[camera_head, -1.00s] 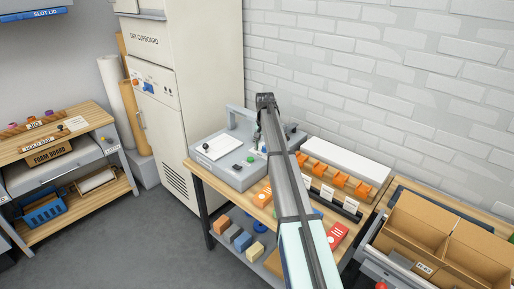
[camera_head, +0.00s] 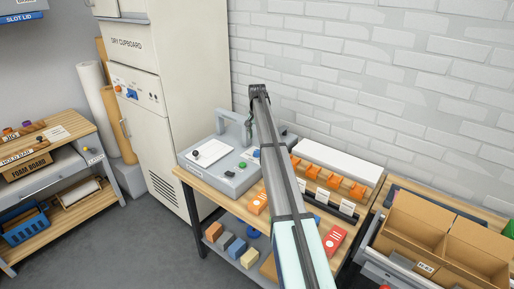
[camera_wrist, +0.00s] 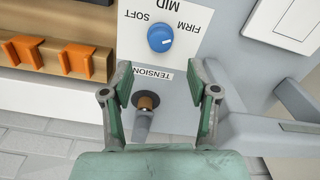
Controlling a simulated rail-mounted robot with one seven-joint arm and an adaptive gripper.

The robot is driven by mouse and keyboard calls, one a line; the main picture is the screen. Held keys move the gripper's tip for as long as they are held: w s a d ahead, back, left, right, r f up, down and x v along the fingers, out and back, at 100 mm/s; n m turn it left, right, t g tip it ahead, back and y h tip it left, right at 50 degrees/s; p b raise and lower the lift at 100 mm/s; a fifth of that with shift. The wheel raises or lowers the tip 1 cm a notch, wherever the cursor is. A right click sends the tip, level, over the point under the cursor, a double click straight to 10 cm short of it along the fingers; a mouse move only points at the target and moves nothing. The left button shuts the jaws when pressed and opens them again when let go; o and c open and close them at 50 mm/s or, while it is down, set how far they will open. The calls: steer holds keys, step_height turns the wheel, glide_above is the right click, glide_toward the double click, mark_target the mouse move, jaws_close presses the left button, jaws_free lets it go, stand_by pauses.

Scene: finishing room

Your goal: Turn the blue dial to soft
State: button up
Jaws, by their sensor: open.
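In the wrist view the round blue dial (camera_wrist: 160,38) sits on a white label plate (camera_wrist: 133,38) marked SOFT, MID and FIRM. SOFT is at the picture's upper left of the dial, MID above it and FIRM at upper right. A small pale mark shows on the dial, but its exact setting is hard to read. My gripper (camera_wrist: 160,80) is open, with its fingers apart and empty, just below the dial in the picture and not touching it.
Orange holders (camera_wrist: 76,58) stand to the left and a grey handle (camera_wrist: 285,105) to the right. The dry cupboard (camera_head: 155,60) carries another blue knob (camera_head: 131,94).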

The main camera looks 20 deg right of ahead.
mark_target(257, 151)
step_height(257, 151, down, 8)
steer(key=shift+r+p, duration=0.1)
steer(key=shift+p, duration=0.95)
jaws_close()
